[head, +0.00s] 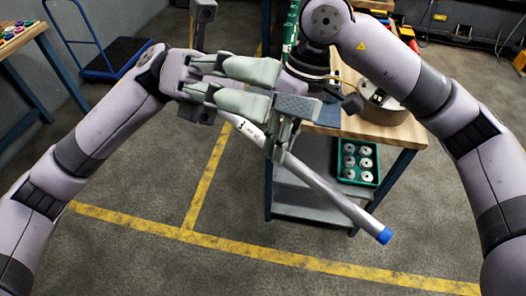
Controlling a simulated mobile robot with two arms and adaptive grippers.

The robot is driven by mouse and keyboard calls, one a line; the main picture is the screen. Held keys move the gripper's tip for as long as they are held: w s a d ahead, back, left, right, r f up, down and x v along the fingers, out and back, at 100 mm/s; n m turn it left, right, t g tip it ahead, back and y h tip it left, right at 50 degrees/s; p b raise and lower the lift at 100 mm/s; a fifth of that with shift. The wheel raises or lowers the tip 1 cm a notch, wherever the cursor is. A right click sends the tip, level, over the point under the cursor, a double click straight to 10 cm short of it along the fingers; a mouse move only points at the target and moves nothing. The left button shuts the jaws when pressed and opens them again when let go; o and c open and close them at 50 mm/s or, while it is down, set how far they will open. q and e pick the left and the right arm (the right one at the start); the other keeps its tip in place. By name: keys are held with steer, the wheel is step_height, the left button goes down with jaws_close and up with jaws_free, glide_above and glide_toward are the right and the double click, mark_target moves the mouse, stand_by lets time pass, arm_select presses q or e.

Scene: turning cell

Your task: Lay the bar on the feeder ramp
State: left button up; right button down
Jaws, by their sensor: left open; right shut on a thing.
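The bar (330,192) is a long pale grey rod with a blue end at the lower right and small dark markings near its upper left part. It slants down to the right in mid-air, in front of the workbench. My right gripper (277,148) is shut on the bar toward its upper part. My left gripper (266,88) is open, with its fingers pointing right, just above the bar's upper end. That end is partly hidden by the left gripper. I cannot make out a feeder ramp in this view.
A workbench (399,134) with a wooden top and blue legs stands behind the bar. Its lower shelf bears a green tray (347,181) of several ring-shaped parts. A blue cart (110,72) stands upper left. Yellow lines (205,178) mark the open floor.

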arm_select(q)
steer(key=s+f+m+t+y, duration=0.2)
steer(key=s+f+m+y, duration=0.2)
steer(key=s, duration=0.2)
steer(key=m+t+y, duration=0.5)
steer(key=t, duration=1.4)
glide_toward(297, 168)
steer(key=x, duration=0.9)
steer(key=shift+w+d+f, duration=0.1)
steer(key=shift+f, duration=0.1)
steer(key=shift+h, duration=0.3)
jaws_close()
